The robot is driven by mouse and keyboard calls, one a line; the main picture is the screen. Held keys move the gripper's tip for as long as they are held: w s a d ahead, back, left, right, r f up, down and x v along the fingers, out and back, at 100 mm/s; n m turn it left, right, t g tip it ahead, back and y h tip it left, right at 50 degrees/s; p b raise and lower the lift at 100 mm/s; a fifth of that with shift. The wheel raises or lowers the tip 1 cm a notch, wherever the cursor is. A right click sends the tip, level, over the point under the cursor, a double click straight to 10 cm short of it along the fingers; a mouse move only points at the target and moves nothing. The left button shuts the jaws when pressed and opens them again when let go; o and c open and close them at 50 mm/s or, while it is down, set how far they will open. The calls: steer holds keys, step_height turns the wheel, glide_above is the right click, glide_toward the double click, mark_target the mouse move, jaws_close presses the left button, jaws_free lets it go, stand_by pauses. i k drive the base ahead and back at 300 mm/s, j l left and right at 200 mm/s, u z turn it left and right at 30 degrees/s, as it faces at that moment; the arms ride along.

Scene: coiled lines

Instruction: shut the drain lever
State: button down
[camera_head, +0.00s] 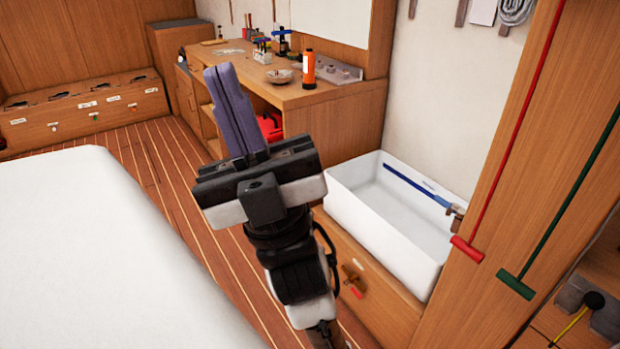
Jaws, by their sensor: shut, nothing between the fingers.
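A small brass-coloured fitting with a red-tipped lever (356,292) is on the wooden front below the white basin, low in the head view. It looks like the drain lever, but no readable label confirms this. The red tip points down and to the right; I cannot tell its exact setting. My gripper (222,76) is shut and empty, its purple fingers together and pointing up in the picture. It is in the air, up and to the left of the lever and apart from it. My wrist and forearm pass just left of the lever.
The white basin (335,208) has a long blue-handled bar (408,183) along its back. A red T-handle (467,248) and a green T-handle (515,284) hang at the right. A wooden counter (330,97) holds an orange bottle (308,70). A white surface (80,240) fills the left foreground.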

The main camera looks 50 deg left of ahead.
mark_target(347, 282)
steer(key=u, duration=1)
steer(key=i+j+z, duration=0.15)
steer(key=i+z, duration=0.15)
steer(key=i, duration=0.2)
steer(key=i+j+z, duration=0.35)
steer(key=i, duration=0.15)
steer(key=l, duration=0.1)
